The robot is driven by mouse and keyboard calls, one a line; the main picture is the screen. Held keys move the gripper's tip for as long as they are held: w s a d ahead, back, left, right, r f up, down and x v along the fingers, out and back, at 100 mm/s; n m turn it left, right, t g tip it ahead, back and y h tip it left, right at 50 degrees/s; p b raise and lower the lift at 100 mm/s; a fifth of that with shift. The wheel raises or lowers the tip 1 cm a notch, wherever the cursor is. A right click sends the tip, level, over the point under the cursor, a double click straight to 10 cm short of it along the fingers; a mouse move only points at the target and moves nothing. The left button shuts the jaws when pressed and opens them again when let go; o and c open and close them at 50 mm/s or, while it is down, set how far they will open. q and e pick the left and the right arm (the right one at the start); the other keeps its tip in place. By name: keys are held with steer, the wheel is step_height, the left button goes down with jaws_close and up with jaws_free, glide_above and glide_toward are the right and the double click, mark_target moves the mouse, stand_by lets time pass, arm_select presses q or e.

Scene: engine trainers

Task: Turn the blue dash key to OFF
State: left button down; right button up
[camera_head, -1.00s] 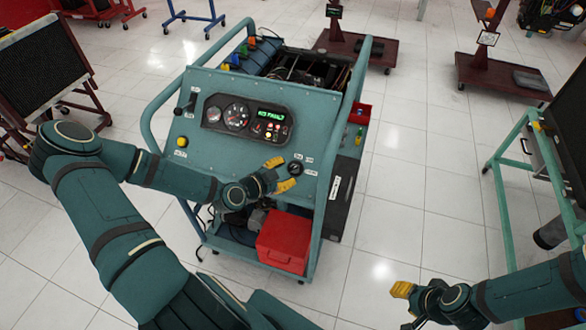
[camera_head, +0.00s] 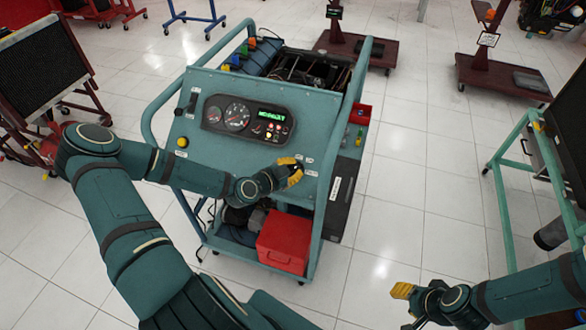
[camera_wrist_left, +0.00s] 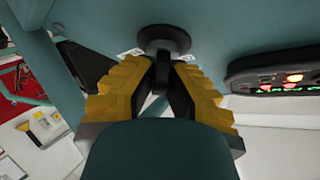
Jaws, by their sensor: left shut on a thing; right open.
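The teal engine trainer's dash panel (camera_head: 225,148) faces me in the head view. My left gripper (camera_head: 292,172) is at its lower right, over the round key switch. In the left wrist view, the dark round switch (camera_wrist_left: 164,38) sits just beyond the yellow-padded fingers of my left gripper (camera_wrist_left: 163,72). The fingers are shut on the dark key (camera_wrist_left: 160,76), which is mostly hidden between them. Its blue colour and its pointing direction cannot be made out. My right gripper (camera_head: 403,291) is open and empty at the lower right, away from the trainer.
The gauge cluster (camera_head: 247,120) with a lit green display is above my left gripper; it also shows in the left wrist view (camera_wrist_left: 285,77). A red box (camera_head: 285,242) sits on the trainer's lower shelf. A teal stand (camera_head: 510,150) is at the right. White floor between is clear.

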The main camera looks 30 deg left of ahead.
arm_select(q)
steer(key=shift+n, duration=0.3)
steer(key=n+t+y+b, duration=0.1)
steer(key=n+y, duration=0.1)
steer(key=n, duration=0.2)
steer(key=shift+y, duration=0.4)
steer(key=shift+n+y+b, duration=0.3)
steer(key=shift+n+y, duration=0.6)
steer(key=shift+n, duration=0.7)
steer(key=shift+n+y+b, duration=0.25)
steer(key=shift+n+y, duration=0.65)
steer(key=shift+n, duration=0.7)
steer(key=shift+r, duration=0.1)
steer(key=c, duration=1)
jaws_free()
steer(key=shift+r, duration=4.95)
